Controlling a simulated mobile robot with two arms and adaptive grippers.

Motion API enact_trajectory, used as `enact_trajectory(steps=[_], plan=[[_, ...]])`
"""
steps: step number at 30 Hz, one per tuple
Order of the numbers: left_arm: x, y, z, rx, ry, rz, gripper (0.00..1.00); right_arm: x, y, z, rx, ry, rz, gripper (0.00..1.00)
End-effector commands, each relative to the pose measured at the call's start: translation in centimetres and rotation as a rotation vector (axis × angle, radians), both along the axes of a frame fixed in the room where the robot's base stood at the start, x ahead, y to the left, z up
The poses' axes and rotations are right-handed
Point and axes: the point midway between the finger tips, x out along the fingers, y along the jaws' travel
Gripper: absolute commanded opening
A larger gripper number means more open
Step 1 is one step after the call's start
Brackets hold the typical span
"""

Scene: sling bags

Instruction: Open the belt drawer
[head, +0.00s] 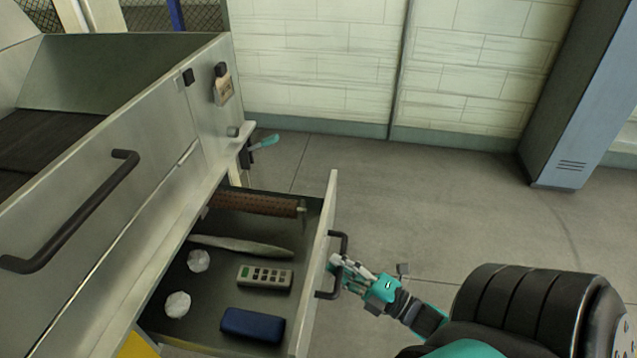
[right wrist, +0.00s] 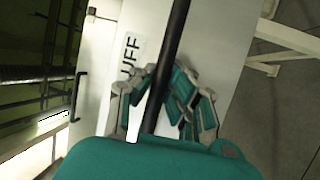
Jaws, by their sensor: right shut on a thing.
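An open drawer (head: 319,262) sticks out from the low part of the metal cabinet (head: 157,160). Its dark bar handle (head: 346,240) is on the outer face. My right gripper (head: 338,262) is shut on this handle. In the right wrist view the fingers (right wrist: 165,92) close around the dark bar (right wrist: 178,35). A label on the drawer front (right wrist: 132,55) shows the letters "UFF", partly hidden, so I cannot read a belt name. My left gripper is not in view.
Inside the drawer lie a brown roll (head: 254,204), a grey strip (head: 240,246), two white crumpled balls (head: 199,261), a keypad device (head: 264,277) and a blue case (head: 252,325). A teal item (head: 265,142) hangs beyond the cabinet. A blue-grey locker (head: 585,100) stands right; floor between is clear.

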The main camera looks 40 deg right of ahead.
Motion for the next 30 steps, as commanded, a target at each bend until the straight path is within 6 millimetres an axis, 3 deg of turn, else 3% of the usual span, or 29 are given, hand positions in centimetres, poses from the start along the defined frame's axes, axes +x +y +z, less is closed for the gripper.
enact_trajectory(steps=[17, 18, 24, 30], plan=[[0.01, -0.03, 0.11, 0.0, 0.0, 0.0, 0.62, -0.95, -0.79, 0.11, -0.003, -0.004, 0.0, 0.0], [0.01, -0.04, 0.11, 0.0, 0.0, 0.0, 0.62, -0.95, -0.79, 0.11, -0.003, -0.004, 0.0, 0.11], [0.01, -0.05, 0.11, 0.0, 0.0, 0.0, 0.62, -0.95, -0.78, 0.07, -0.002, -0.003, 0.0, 0.37], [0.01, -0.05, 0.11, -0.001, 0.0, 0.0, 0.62, -0.95, -0.77, 0.03, -0.001, -0.001, 0.0, 0.38]])
